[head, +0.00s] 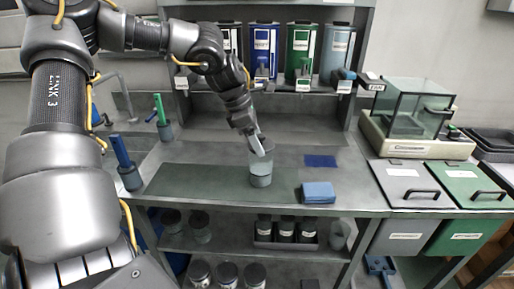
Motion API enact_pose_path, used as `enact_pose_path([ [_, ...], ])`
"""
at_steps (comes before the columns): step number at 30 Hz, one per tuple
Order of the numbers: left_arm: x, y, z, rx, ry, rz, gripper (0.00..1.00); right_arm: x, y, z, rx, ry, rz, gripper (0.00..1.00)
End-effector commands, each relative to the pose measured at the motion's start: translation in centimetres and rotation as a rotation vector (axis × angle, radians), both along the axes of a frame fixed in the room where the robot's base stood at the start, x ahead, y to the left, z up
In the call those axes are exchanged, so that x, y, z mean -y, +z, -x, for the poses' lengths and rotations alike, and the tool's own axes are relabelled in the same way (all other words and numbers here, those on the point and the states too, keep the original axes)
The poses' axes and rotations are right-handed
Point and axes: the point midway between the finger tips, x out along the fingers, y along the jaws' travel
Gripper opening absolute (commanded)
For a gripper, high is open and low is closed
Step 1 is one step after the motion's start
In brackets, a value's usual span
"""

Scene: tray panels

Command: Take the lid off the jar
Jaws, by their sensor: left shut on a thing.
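The jar (261,181) stands upright on the bench, with a pale, see-through upper part and a grey lower part. My left gripper (262,149) reaches down to it from the upper left. Its fingers overlap the upper part of the jar and are shut on it. I cannot make out a separate lid here; the fingers hide part of the jar's top. My right gripper is not in view.
A folded blue cloth (318,192) and a flat dark blue patch (320,161) lie right of the jar. Upright blue (122,152) and green (160,109) tools stand at left. A glass-walled case (417,108) and two lidded bins stand at right.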

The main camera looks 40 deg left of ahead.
Motion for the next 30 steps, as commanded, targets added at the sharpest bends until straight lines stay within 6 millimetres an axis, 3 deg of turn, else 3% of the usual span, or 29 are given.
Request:
enact_pose_path([
  [8, -2.7, 6.3, 4.4, 0.009, 0.004, 0.000, 0.45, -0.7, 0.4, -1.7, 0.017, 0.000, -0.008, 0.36],
  [18, -6.0, 8.8, 10.1, 0.003, 0.003, 0.001, 0.45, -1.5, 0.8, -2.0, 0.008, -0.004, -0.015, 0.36],
  [30, -7.1, 9.8, 12.0, 0.000, 0.000, 0.000, 0.45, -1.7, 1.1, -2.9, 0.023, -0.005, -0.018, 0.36],
])
